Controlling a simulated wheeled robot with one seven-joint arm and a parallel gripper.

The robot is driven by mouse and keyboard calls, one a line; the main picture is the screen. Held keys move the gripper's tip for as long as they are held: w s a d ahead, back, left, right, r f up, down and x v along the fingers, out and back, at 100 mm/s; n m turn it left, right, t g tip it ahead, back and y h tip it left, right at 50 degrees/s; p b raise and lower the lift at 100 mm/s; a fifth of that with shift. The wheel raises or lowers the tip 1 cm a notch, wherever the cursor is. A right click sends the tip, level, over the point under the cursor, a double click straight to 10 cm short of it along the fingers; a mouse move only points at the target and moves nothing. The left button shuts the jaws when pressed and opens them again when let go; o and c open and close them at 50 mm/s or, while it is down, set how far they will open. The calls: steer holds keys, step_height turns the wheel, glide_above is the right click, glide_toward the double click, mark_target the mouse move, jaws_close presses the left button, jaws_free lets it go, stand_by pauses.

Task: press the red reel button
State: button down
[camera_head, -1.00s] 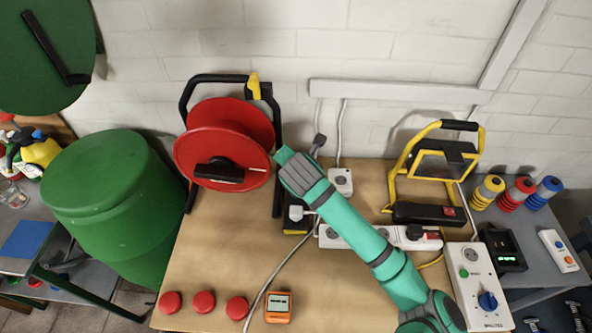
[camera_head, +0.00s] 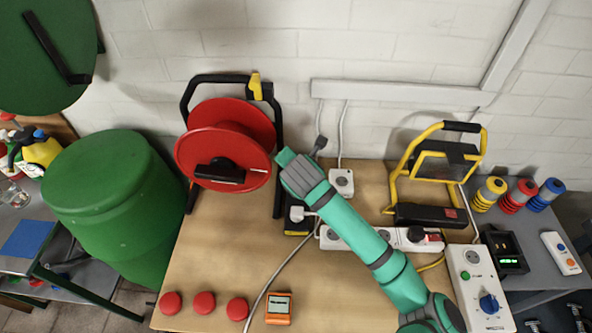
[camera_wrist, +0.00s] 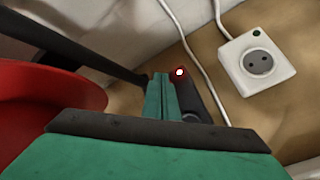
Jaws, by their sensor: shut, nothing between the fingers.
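The cable reel (camera_head: 215,130) is a red drum in a black frame at the back left of the bench; its red edge also fills the left of the wrist view (camera_wrist: 45,115). A small round red button (camera_wrist: 180,72) with a bright white centre sits on a dark housing (camera_wrist: 205,98) beside the reel. In the head view the button is hidden behind my arm. My gripper (camera_wrist: 163,78) is shut and empty, with its tips close to the button's left side. I cannot tell whether they touch. In the head view my gripper (camera_head: 284,157) is right of the drum.
A white socket box (camera_head: 341,183) and a power strip (camera_head: 385,240) lie close by on the bench. A yellow work lamp (camera_head: 438,175) stands on the right. Several red caps (camera_head: 204,302) and an orange meter (camera_head: 279,308) are at the front. The front middle is mostly clear.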

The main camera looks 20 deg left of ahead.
steer(key=shift+s+a+f, duration=0.1)
steer(key=shift+f, duration=0.05)
steer(key=shift+d, duration=0.3)
steer(key=shift+a+f, duration=0.15)
steer(key=shift+f, duration=0.25)
stand_by(0.6)
steer(key=shift+a+r, duration=0.1)
steer(key=shift+a, duration=0.05)
steer(key=shift+s+d+r, duration=0.1)
steer(key=shift+d+r, duration=0.1)
steer(key=shift+r, duration=0.55)
steer(key=shift+a, duration=0.1)
